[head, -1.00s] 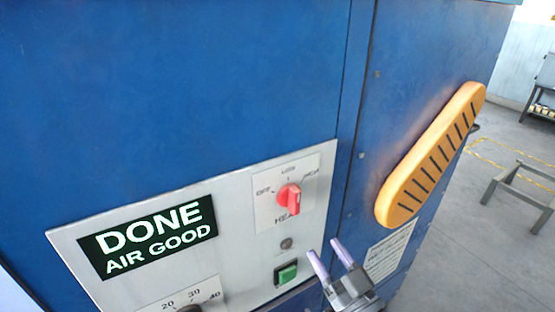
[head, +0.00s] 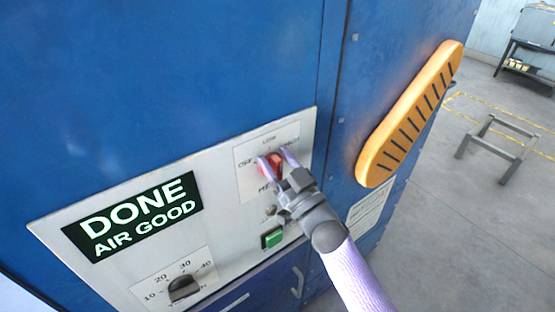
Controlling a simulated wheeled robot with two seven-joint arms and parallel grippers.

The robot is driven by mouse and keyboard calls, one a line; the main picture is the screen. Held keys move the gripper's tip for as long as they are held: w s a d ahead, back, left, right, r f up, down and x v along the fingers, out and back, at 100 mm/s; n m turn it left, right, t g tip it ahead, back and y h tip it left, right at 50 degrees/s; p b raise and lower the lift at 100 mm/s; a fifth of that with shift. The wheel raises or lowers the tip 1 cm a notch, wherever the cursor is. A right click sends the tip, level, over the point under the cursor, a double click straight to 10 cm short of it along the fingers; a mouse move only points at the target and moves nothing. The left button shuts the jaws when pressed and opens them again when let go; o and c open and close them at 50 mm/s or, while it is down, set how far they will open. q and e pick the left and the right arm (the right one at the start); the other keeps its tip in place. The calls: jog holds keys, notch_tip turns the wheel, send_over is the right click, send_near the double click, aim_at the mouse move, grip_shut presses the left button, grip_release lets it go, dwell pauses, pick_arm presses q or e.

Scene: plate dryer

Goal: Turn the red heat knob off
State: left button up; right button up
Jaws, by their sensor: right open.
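The red heat knob (head: 268,166) sits on a white label plate on the grey control panel (head: 222,160) of the blue machine. OFF, LOW and HIGH are printed around it, partly covered by my fingers. My right gripper (head: 275,159) is at the knob, with its two pale purple fingers open, one on each side of it. Whether the fingers touch the knob I cannot tell. The knob's pointer is partly hidden, so its setting is not clear. My left gripper is not in view.
A display (head: 135,217) reads DONE, AIR GOOD. A black dial (head: 183,287) sits below it, and a green button (head: 272,238) is under the heat knob. An orange slotted handle (head: 410,115) sticks out at the right.

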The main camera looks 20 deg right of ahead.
jog(key=shift+s, duration=0.1)
grip_shut()
jog(key=shift+f, duration=0.1)
jog(key=shift+f+n, duration=0.15)
jog(key=shift+n, duration=0.35)
jog(key=shift+a+n+y, duration=0.1)
jog(key=shift+n+y, duration=0.3)
jog(key=n+g+y, duration=0.1)
jog(key=n, duration=0.2)
jog(key=a+n+g+y, duration=0.1)
jog(key=n, duration=0.3)
jog(key=n+g+y, duration=0.2)
jog(key=n, duration=0.1)
jog(key=shift+s+a+f+n, duration=0.2)
jog(key=shift+s+f+n, duration=0.1)
jog(key=shift+f, duration=0.05)
jog(key=shift+s+a+f+n+g, duration=0.1)
jog(key=shift+n+g, duration=0.25)
jog(key=shift+n, duration=0.55)
jog(key=shift+a+f+n+g, duration=0.1)
jog(key=shift+n+g, duration=0.25)
jog(key=shift+n, duration=0.55)
